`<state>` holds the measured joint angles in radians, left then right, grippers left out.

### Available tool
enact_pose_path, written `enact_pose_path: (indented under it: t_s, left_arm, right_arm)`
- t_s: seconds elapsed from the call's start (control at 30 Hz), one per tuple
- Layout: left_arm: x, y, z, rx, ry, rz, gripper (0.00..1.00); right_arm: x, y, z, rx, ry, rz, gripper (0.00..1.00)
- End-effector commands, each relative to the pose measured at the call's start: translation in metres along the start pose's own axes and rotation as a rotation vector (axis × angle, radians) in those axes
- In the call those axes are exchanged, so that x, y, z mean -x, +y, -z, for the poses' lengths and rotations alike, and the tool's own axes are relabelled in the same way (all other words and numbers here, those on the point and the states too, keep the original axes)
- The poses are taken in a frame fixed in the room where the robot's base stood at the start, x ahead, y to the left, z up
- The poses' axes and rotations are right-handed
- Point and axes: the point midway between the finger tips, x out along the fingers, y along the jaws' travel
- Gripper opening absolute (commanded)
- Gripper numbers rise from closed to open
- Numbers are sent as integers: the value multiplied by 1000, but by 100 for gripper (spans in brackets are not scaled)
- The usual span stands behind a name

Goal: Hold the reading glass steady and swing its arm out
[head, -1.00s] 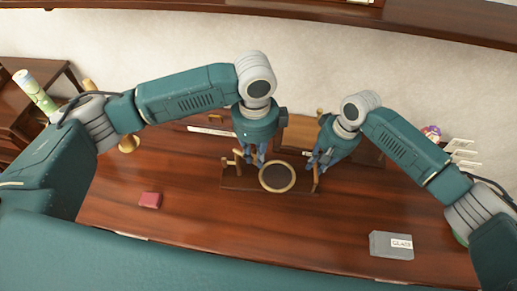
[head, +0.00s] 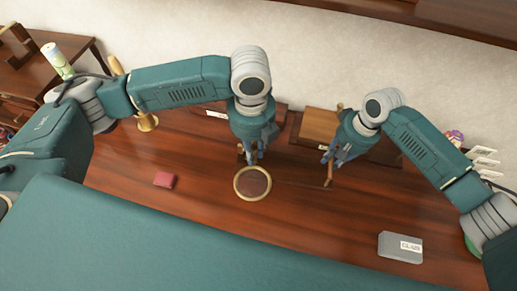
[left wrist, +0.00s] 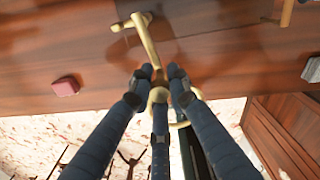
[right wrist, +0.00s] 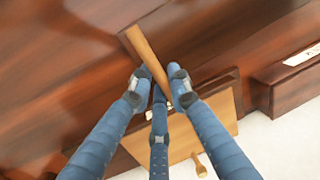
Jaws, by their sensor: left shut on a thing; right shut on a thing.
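The reading glass is a round lens in a brass rim (head: 252,184), seen over the table in the head view, just in front of my left gripper (head: 250,158). My left gripper is shut on a brass rod (left wrist: 147,40), which has a short crosspiece at its end in the left wrist view. My right gripper (head: 328,160) is shut on a light wooden bar (right wrist: 148,55), clearest in the right wrist view. The bar stands right of the rim in the head view, apart from it. How rod, bar and lens join is hidden by the fingers.
A small red box (head: 165,179) lies on the table at left. A grey labelled box (head: 400,247) lies at front right. A wooden board (head: 320,124) stands behind the grippers, and a brass bell-shaped thing (head: 148,122) is at back left. The front middle is bare.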

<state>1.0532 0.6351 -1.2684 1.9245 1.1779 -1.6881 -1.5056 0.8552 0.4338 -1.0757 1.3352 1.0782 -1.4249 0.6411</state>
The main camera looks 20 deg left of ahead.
Motion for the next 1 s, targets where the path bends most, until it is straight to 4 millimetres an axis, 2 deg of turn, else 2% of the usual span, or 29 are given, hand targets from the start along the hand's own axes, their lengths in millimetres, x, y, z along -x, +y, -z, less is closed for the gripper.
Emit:
enact_pose_path:
  t_s: [0.33,0.87,0.9,0.97,1.0]
  left_arm:
    - [1,9,-3,-129,-3,-1,0]
    - [1,10,-4,-147,-4,-3,0]
    - [1,10,-4,-147,-4,-3,25]
    - [1,10,-4,-147,-3,-2,37]
    - [1,10,-4,-147,-3,-2,37]
  right_arm:
    - [-1,4,0,-3,-2,-8,0]
    - [-1,5,0,-4,-1,-10,0]
    - [-1,6,0,-4,-1,-10,0]
    - [-1,5,0,-4,-1,-10,0]
    - [-1,5,0,-4,-1,-10,0]
